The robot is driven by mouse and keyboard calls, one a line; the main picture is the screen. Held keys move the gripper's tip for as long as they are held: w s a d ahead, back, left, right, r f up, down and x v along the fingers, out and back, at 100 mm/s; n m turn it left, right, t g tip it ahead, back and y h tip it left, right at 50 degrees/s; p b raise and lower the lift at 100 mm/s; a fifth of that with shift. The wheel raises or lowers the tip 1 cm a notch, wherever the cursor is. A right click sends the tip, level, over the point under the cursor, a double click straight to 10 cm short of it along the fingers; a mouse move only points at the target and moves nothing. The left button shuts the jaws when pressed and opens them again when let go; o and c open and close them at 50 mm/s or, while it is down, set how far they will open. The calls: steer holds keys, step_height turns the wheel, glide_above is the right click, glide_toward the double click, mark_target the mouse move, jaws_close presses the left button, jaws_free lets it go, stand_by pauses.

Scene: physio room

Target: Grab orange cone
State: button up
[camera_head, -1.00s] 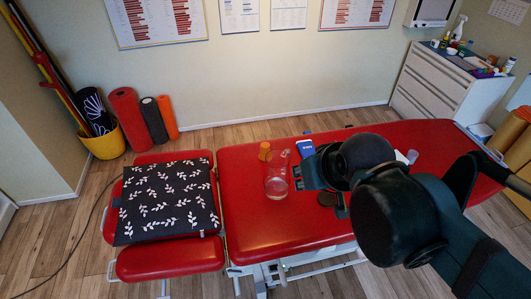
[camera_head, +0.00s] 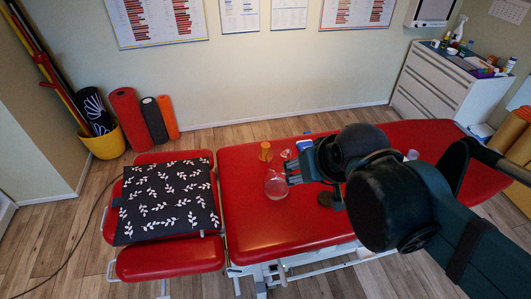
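A small orange object (camera_head: 265,152), which looks like the orange cone, stands on the red treatment table (camera_head: 250,225) near its far edge. A clear glass jug (camera_head: 276,188) stands just nearer to me than it. My gripper (camera_head: 289,173) is above the table, to the right of the orange object and apart from it in the picture. It points left and overlaps part of the jug. I cannot tell whether it touches the jug. The fingers are small and dark, so their opening is unclear.
A blue and white item (camera_head: 304,145) lies behind my gripper, partly hidden. A dark round object (camera_head: 325,199) is on the table below my arm. A small clear cup (camera_head: 412,155) stands farther right. A patterned black cushion (camera_head: 165,200) covers the left section. The table's front left is clear.

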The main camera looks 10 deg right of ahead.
steer(key=w+f+m+b, duration=0.1)
steer(key=w+b, duration=0.1)
steer(key=w, duration=1.2)
steer(key=m+g+h+b, duration=0.1)
steer(key=m+g+b, duration=0.1)
glide_above(265, 147)
steer(key=s, duration=1)
step_height(265, 147, down, 15)
steer(key=shift+m+g+h, duration=0.3)
steer(key=shift+m+h, duration=0.1)
steer(key=shift+m, duration=0.2)
steer(key=w+f, duration=0.2)
steer(key=f, duration=0.2)
steer(key=w+f, duration=0.3)
steer(key=f, duration=0.1)
steer(key=w+f+b, duration=0.1)
steer(key=w+f, duration=0.2)
steer(key=f, duration=0.1)
steer(key=shift+w+a+f, duration=0.15)
steer(key=shift+a+f, duration=0.1)
steer(key=shift+a, duration=0.1)
steer(key=shift+w+f, duration=0.25)
steer(key=shift+f, duration=0.3)
steer(key=shift+b+x, duration=0.35)
steer(key=shift+x, duration=0.9)
steer(key=shift+f, duration=0.1)
